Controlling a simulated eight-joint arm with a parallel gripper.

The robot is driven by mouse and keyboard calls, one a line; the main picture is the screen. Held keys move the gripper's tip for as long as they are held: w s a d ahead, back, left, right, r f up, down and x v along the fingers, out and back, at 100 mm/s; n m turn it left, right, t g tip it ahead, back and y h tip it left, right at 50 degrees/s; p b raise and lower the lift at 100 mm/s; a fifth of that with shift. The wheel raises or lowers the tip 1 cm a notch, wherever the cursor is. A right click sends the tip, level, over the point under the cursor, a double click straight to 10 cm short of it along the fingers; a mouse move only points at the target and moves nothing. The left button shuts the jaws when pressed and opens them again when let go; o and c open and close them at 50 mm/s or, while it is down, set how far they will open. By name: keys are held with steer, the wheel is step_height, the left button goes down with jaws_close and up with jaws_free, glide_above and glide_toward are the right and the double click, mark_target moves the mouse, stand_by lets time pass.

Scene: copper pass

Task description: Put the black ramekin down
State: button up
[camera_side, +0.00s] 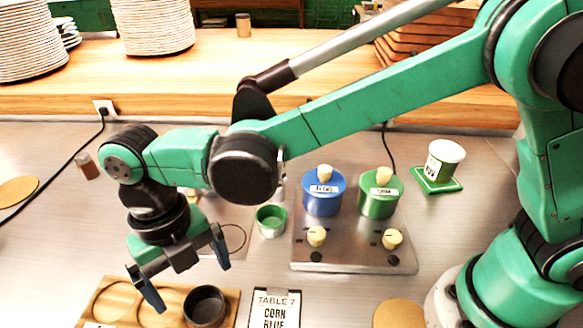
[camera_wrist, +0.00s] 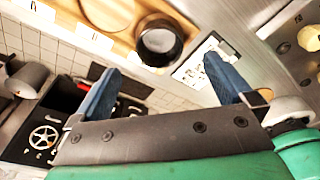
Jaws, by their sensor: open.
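The black ramekin (camera_side: 204,307) sits upright at the right end of a wooden board with round recesses (camera_side: 172,291). In the wrist view the ramekin (camera_wrist: 159,42) stands on the board (camera_wrist: 75,12), beyond and between my fingertips, and looks empty. My gripper (camera_side: 188,288) is open and empty, raised above the counter by the board. In the wrist view its two blue fingers (camera_wrist: 160,70) are spread wide, with nothing between them. The ramekin is apart from both fingers. Part of the board is cut off by the lower edge of the side view.
A ticket reading "TABLE 7 CORN BLUE" (camera_side: 275,309) lies right of the board. A steel warmer (camera_side: 352,256) holds blue (camera_side: 323,197) and green (camera_side: 379,197) pots. A small green cup (camera_side: 271,221) stands left of it. A white cup (camera_side: 444,161) stands on a green coaster.

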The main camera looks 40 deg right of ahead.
steer(key=w+d+r+m+t+y, duration=0.1)
steer(key=w+d+r+m+t, duration=0.15)
steer(key=d+r+m, duration=0.5)
steer(key=s+d+m+t, duration=0.1)
steer(key=d+m+t, duration=0.1)
steer(key=d+m, duration=0.4)
steer(key=s+d+m+t, duration=0.1)
steer(key=d+m, duration=0.5)
steer(key=m, duration=0.6)
steer(key=s+d+f+m+t, duration=0.1)
steer(key=d+m+t, duration=0.1)
steer(key=d+m, duration=0.4)
steer(key=shift+s+d+m+t+h, duration=0.1)
steer(key=shift+d+m+t+h, duration=0.1)
steer(key=shift+m, duration=0.7)
steer(key=shift+s+d+m+t+h, duration=0.1)
steer(key=shift+m+t+h, duration=0.1)
steer(key=shift+m, duration=0.65)
steer(key=shift+d+f+m, duration=0.15)
steer(key=shift+d+m, duration=0.1)
steer(key=shift+m, duration=0.25)
